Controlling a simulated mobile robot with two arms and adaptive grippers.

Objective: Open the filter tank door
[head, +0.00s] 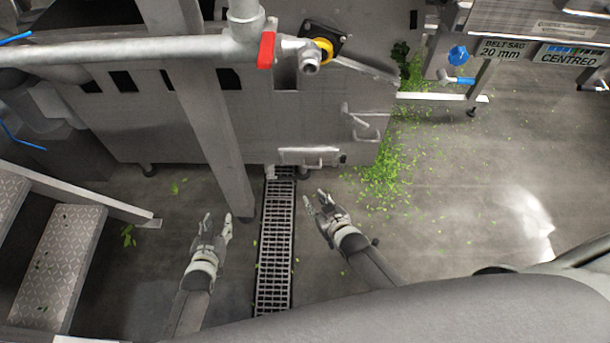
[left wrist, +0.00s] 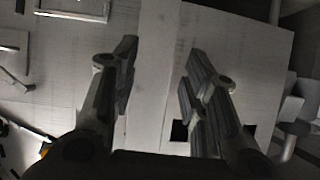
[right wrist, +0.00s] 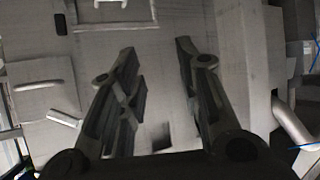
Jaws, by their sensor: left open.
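The grey filter tank (head: 150,130) stands across the back of the head view. A small panel with a bar handle (head: 308,157) sits low on its front, and a second bracket-like handle or latch (head: 362,122) is near its right end. I cannot tell which is the door's; no open gap shows. My left gripper (head: 216,222) is open and empty, left of the floor drain, short of the tank. My right gripper (head: 318,202) is open and empty, right of the drain, below the panel. In the right wrist view, a panel with a handle (right wrist: 38,86) shows at left.
A pipe with a red-handled valve (head: 266,50) crosses above the tank. A grey post (head: 205,100) stands before it. A drain grate (head: 275,245) runs between my grippers. Steps (head: 70,250) are at left. Green scraps (head: 380,180) litter the floor; the right floor is open.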

